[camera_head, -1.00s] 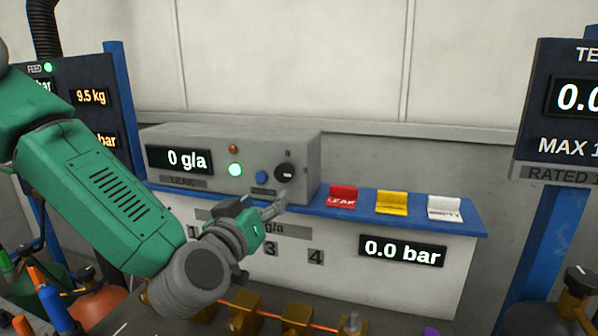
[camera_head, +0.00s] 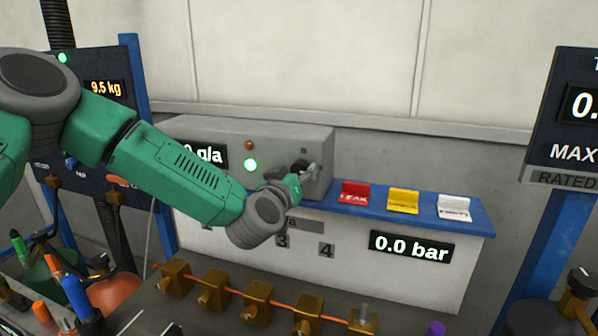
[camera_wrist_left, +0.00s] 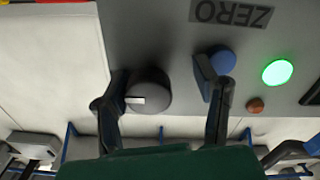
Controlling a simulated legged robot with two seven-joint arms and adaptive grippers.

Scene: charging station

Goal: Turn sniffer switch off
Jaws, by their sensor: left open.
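The grey sniffer box (camera_head: 240,135) has a black rotary switch (camera_head: 299,166) at its lower right front. My left gripper (camera_head: 307,174) is at this switch and partly covers it. In the left wrist view the black switch (camera_wrist_left: 150,88) has a white pointer mark and sits between the two spread fingers of the left gripper (camera_wrist_left: 163,82), closer to the left finger. A gap shows between the switch and the right finger. Whether the left finger touches the switch I cannot tell. A green lamp (camera_head: 251,165) on the box is lit. My right gripper is not in view.
A blue button (camera_wrist_left: 223,62) is right beside the right finger, with a red-brown lamp (camera_wrist_left: 256,105) near it. Red (camera_head: 354,193), yellow (camera_head: 403,201) and white (camera_head: 454,207) flaps stand on the blue ledge. Brass valves (camera_head: 257,298) line the bench below.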

